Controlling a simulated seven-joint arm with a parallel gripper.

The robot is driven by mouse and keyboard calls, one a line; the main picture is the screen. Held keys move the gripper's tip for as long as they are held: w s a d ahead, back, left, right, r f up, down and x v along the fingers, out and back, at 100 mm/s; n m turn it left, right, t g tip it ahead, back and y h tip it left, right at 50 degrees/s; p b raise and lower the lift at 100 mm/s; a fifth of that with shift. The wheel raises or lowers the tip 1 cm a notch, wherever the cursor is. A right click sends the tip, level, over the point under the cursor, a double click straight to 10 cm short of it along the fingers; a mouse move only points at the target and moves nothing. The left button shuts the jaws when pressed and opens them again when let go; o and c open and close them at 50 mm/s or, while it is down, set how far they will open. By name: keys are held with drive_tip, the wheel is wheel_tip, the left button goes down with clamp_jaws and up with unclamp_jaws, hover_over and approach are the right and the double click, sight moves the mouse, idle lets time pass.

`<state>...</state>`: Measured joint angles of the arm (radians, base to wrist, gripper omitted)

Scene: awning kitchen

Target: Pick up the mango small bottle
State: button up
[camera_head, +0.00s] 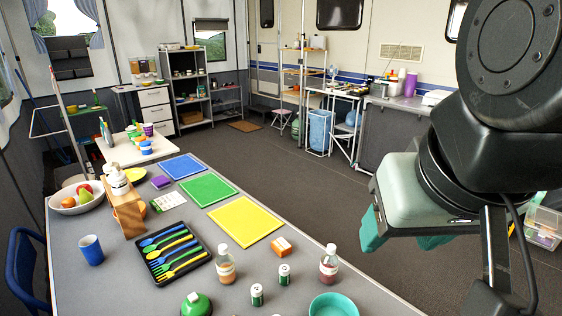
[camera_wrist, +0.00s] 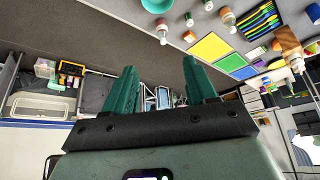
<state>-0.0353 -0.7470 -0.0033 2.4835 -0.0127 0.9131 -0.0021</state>
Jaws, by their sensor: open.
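Two small clear bottles with white caps stand upright on the grey table (camera_head: 305,297). One has a tan-orange filling (camera_head: 226,266), right of the cutlery tray; the other has a reddish filling (camera_head: 328,266), near the table's right edge. I cannot read their labels, so I cannot tell which is mango. Both show in the wrist view, the tan-orange one (camera_wrist: 228,18) and the reddish one (camera_wrist: 162,34). My gripper (camera_head: 402,238), with teal fingers, is open and empty, off the table's right side. Its spread fingers show in the wrist view (camera_wrist: 160,70).
Two small green-labelled jars (camera_head: 284,275) and an orange box (camera_head: 281,247) stand between the bottles. A teal bowl (camera_head: 333,306) and a green round container (camera_head: 196,305) are at the front. A black cutlery tray (camera_head: 194,268) lies left. Yellow, green and blue mats lie behind.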

wheel_tip(320, 180, up, 5)
drive_tip(key=w+a+n+t+y, duration=0.1)
drive_tip(key=w+a+t, duration=0.3)
drive_tip(key=w, duration=0.6)
drive_tip(key=w+a+n+t+y, duration=0.1)
drive_tip(key=w+a+n+y, duration=0.1)
drive_tip(key=w+a, duration=0.55)
drive_tip(key=n+t+y, duration=0.3)
drive_tip(key=t+y, duration=0.1)
drive_tip(key=y, duration=0.3)
hover_over(224, 253)
drive_tip(key=s, duration=0.2)
drive_tip(key=f, duration=2.7)
drive_tip(key=d+f, duration=0.1)
drive_tip(key=f, duration=1.2)
drive_tip(key=shift+w+f, duration=0.25)
drive_tip(key=shift+f, duration=0.15)
drive_tip(key=shift+x, duration=2.45)
drive_tip(key=shift+w+d, duration=0.1)
drive_tip(key=shift+d, duration=0.05)
clamp_jaws()
